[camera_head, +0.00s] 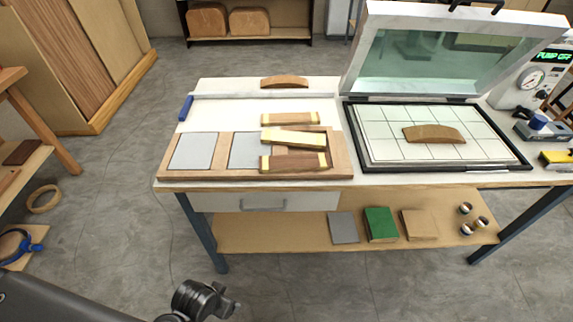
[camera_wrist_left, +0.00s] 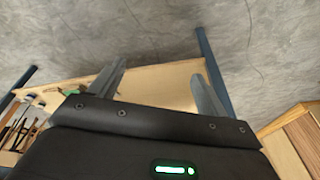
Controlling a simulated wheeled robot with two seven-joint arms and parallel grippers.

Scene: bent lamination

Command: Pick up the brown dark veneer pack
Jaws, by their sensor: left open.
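The brown dark veneer pack (camera_head: 295,162), a dark strip with pale yellow ends, lies at the front of the white bench, over the right part of a wooden tray (camera_head: 345,155). A pale pack (camera_head: 292,137) and a lighter brown pack (camera_head: 290,119) lie behind it. My left arm comes in at the bottom left of the head view, and its black end (camera_head: 205,300) is low in front of the bench, well apart from the packs. In the left wrist view my left gripper (camera_wrist_left: 160,70) is open and empty, fingers spread. My right gripper is not seen.
An open press with a gridded bed (camera_head: 390,155) stands at right, a curved wooden piece (camera_head: 433,133) on it. Another curved piece (camera_head: 284,82) lies at the back of the bench. A drawer (camera_head: 262,202) and a lower shelf (camera_head: 280,233) are below the top. Floor in front is clear.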

